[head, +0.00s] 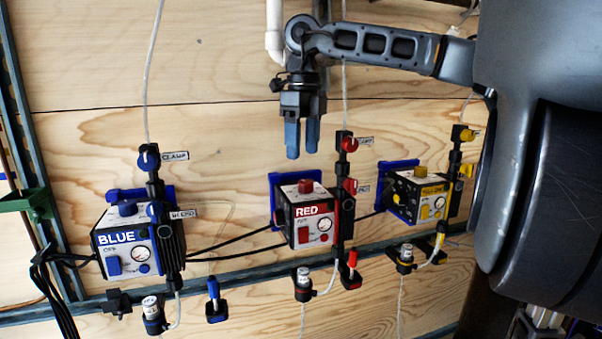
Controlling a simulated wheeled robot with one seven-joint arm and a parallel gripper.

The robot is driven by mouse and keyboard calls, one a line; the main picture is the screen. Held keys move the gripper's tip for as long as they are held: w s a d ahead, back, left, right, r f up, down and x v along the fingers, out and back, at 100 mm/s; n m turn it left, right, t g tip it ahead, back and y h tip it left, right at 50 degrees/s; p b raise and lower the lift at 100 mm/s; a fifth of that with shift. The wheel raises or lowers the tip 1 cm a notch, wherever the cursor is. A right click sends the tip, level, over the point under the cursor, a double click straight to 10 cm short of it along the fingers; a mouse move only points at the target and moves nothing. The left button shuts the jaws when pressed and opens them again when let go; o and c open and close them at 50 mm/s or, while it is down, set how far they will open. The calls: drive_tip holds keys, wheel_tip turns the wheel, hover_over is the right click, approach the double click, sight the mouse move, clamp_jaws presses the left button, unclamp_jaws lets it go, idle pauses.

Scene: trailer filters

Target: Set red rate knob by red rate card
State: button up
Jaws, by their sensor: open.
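The red unit (307,222) is a small box labelled RED, mounted on a wooden wall in the middle of the head view. A red knob (306,186) stands on its top. Another red knob (349,145) sits higher on a black post to its right, by a small white tag that seems to read CLAMP. A red piece (350,186) sits lower on the post, by another tag. I cannot tell a rate card for certain. My gripper (302,150) points down with its blue fingers apart and empty, above the red unit and left of the post.
A blue unit (118,238) with its own post is at left, and a yellow unit (425,194) is at right. Black cables, thin tubes and a dark rail (255,310) run along the wall. The wood above the blue unit is mostly clear.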

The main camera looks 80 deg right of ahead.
sight(306, 181)
drive_tip(key=shift+s+d, duration=0.3)
drive_tip(key=shift+d, duration=0.15)
drive_tip(key=shift+f, duration=0.35)
wheel_tip(306, 181, down, 7)
drive_tip(key=shift+r+p, duration=0.1)
drive_tip(key=shift+p, duration=0.65)
drive_tip(key=c, duration=1)
